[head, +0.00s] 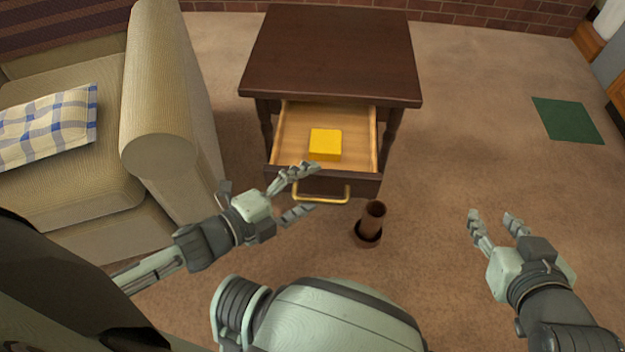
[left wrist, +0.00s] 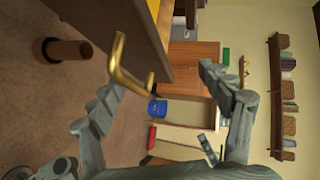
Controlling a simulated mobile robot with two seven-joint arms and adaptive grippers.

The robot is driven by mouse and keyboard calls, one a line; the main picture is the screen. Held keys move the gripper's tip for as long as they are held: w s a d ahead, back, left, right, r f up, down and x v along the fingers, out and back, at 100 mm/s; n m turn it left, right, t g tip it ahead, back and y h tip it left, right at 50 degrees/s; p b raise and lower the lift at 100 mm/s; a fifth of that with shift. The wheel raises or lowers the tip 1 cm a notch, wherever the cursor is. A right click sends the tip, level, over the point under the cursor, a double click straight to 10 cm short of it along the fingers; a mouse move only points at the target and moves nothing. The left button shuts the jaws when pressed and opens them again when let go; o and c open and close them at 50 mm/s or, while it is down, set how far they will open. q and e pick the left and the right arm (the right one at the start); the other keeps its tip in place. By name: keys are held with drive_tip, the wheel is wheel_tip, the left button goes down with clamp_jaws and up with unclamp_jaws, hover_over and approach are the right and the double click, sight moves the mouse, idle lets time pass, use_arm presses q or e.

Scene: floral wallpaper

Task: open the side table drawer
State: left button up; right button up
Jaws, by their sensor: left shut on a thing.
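The dark brown side table (head: 330,50) stands ahead. Its drawer (head: 285,140) is pulled out, showing a light wooden inside with a yellow block (head: 325,144) in it. The brass handle (head: 335,200) is on the drawer front. My left gripper (head: 310,189) is at the left end of the handle, shut on it, with one finger above and one below in the head view. In the left wrist view the handle (left wrist: 118,55) lies between the fingers, nearer the left one. My right gripper (head: 493,217) is open and empty, over the floor at the right.
A brown cylindrical object (head: 373,218) stands on the carpet just in front of the drawer, to the right. A beige armchair (head: 160,140) with a checked cushion (head: 50,128) stands close on the left. A green mat (head: 567,120) lies at the right; carpet around it is clear.

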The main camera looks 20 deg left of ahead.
use_arm(q)
drive_tip(key=shift+s+a+r+p, duration=0.2)
drive_tip(key=shift+s+a+r, duration=0.15)
drive_tip(key=shift+r, duration=0.3)
drive_tip(key=shift+s+a+r+p, duration=0.15)
drive_tip(key=shift+s+a+r, duration=0.15)
drive_tip(key=shift+r, duration=0.35)
drive_tip(key=shift+c, duration=0.8)
drive_tip(key=shift+s+a+r, duration=0.1)
drive_tip(key=shift+s, duration=0.25)
drive_tip(key=c, duration=0.7)
drive_tip(key=shift+s+a+p, duration=0.25)
drive_tip(key=shift+s+a, duration=0.1)
drive_tip(key=shift+s, duration=0.35)
drive_tip(key=shift+s+a+p, duration=0.2)
drive_tip(key=shift+s+a, duration=0.2)
drive_tip(key=shift+s, duration=0.3)
drive_tip(key=shift+s+a+p, duration=0.25)
drive_tip(key=shift+s+a, duration=0.1)
drive_tip(key=shift+s, duration=0.35)
drive_tip(key=shift+f+p, duration=0.2)
drive_tip(key=shift+p, duration=0.15)
